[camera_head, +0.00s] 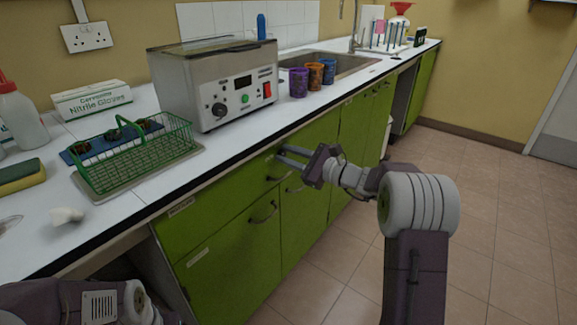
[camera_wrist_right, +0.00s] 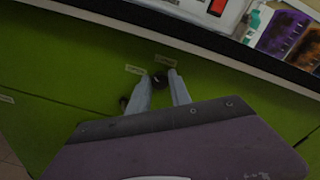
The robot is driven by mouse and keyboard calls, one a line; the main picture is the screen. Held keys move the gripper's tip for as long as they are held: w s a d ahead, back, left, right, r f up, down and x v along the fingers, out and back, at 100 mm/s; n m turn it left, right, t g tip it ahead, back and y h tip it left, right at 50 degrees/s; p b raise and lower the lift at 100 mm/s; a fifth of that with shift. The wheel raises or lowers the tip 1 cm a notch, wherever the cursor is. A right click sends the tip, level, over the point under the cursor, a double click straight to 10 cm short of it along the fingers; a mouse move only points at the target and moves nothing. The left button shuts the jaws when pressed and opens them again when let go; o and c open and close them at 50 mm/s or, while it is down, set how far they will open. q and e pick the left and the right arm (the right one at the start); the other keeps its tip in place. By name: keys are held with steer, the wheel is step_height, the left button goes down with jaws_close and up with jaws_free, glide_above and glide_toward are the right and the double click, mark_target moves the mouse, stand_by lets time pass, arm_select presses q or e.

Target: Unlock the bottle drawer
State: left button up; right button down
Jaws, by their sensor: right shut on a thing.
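The green drawer front (camera_head: 238,197) lies below the white worktop, with dark handles on the cabinet. My right gripper (camera_head: 279,155) reaches the upper part of the green front, just under the worktop edge. In the right wrist view its fingers (camera_wrist_right: 161,82) are shut on a small dark round lock piece (camera_wrist_right: 160,79) at the green front, between two small pale labels. The fingers hide part of this piece, and I cannot tell whether it is turned. My left arm shows at the lower left of the head view; its gripper is out of view.
On the worktop stand a steel bath with a control panel (camera_head: 243,97), a green wire basket (camera_head: 150,160), a glove box (camera_head: 92,100) and several coloured cups (camera_head: 299,82). A dark handle (camera_head: 264,213) sticks out from the lower front. The tiled floor (camera_head: 510,210) at right is clear.

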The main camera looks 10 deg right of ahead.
steer(key=n+b, duration=0.1)
steer(key=b, duration=0.1)
steer(key=n+b, duration=0.3)
steer(key=b, duration=0.1)
steer(key=shift+f+n, duration=0.3)
steer(key=shift+r+n+b, duration=0.2)
steer(key=shift+n+b, duration=0.8)
steer(key=shift+b, duration=0.3)
steer(key=c, duration=1.2)
jaws_free()
steer(key=shift+s+r, duration=0.1)
